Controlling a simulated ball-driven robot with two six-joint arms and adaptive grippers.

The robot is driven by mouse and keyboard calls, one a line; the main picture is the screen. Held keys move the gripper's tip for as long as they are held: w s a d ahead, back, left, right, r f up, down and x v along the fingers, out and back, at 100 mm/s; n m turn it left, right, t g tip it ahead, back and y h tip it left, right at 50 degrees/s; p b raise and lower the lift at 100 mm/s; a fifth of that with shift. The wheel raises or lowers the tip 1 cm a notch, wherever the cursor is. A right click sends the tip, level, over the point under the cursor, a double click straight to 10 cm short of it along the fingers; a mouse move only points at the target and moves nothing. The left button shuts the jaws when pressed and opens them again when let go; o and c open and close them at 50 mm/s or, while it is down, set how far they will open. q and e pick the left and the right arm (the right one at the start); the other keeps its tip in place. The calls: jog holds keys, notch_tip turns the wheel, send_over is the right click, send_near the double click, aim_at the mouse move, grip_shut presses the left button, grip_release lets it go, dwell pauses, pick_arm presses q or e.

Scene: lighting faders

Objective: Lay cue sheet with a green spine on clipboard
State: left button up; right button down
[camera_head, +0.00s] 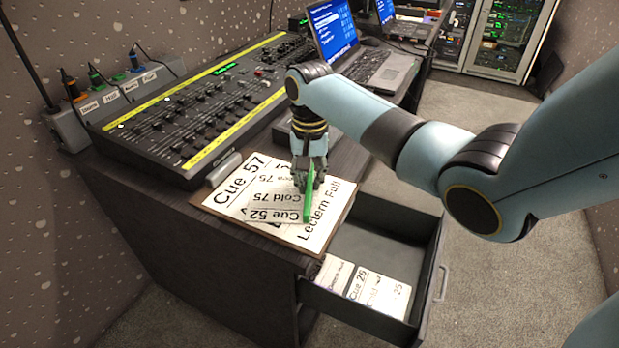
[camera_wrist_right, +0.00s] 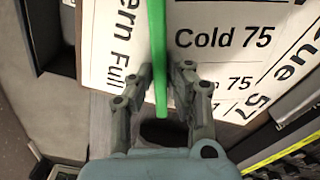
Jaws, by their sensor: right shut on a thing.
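My right gripper (camera_head: 308,188) points down over the clipboard (camera_head: 252,228), shut on the green spine of a white cue sheet (camera_head: 272,204). The sheet has text such as "Cold 75" and "Cue 52". In the right wrist view the green spine (camera_wrist_right: 158,45) runs between the fingers (camera_wrist_right: 160,78), with the sheet (camera_wrist_right: 225,40) to its right. The sheet overlaps a larger white page on the clipboard that reads "Cue 57" and "Lectern Full". I cannot tell whether the sheet touches that page. My left gripper is not in view.
An open drawer (camera_head: 437,270) below the desk's right side holds several cue sheets (camera_head: 362,285). A fader console (camera_head: 200,115) stands behind the clipboard. A laptop (camera_head: 372,66) is farther back. Free floor lies right of the drawer.

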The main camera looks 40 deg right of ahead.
jog(key=c, duration=1.3)
grip_release()
notch_tip(320, 180, up, 12)
jog(key=shift+r+p, duration=0.1)
jog(key=shift+p, duration=0.85)
